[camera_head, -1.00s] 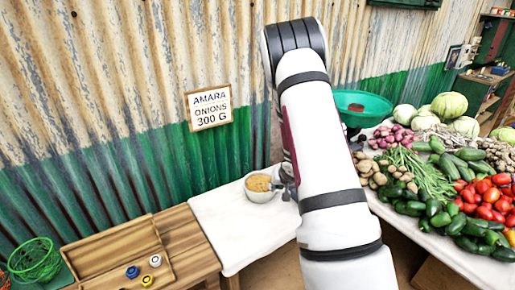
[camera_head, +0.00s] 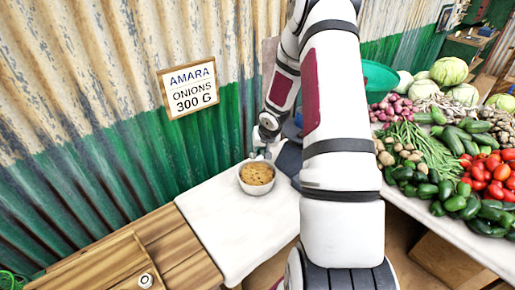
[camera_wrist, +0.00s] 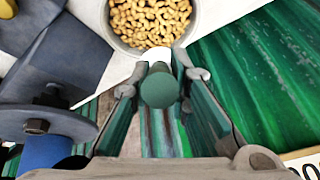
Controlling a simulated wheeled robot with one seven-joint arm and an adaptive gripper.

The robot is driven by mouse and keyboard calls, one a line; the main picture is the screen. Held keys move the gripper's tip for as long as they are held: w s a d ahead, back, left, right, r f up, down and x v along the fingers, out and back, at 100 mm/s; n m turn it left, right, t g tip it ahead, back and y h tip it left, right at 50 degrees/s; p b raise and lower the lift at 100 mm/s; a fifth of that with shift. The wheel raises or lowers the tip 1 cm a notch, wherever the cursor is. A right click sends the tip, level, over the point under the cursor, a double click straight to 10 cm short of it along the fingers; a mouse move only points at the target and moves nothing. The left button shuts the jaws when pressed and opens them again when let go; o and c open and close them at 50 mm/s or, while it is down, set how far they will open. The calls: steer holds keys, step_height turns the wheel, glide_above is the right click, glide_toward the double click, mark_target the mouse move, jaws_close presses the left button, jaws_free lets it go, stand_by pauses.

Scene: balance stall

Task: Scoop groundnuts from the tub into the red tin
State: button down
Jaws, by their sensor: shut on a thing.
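The groundnuts (camera_head: 257,173) fill a round, pale tub (camera_head: 262,193) on the white tabletop. The wrist view shows the nuts (camera_wrist: 150,18) and the tub's near rim (camera_wrist: 113,38) at the top. In the head view my gripper (camera_head: 258,153) is small, just behind the tub, and partly hidden. I cannot make out the red tin in either view now.
A dark grey-blue block (camera_wrist: 65,55) stands close left of my gripper in the wrist view. Behind is a corrugated wall (camera_head: 130,160) with a sign (camera_head: 189,88). Vegetables (camera_head: 475,190) crowd the right table. White tabletop (camera_head: 235,240) in front of the tub is clear.

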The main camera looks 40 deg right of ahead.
step_height(320, 180, down, 7)
steer(key=b, duration=0.5)
steer(key=shift+f+b, duration=0.15)
steer(key=shift+b, duration=0.15)
steer(key=shift+r+p, duration=4.3)
steer(key=shift+r, duration=1.25)
steer(key=shift+f, duration=0.15)
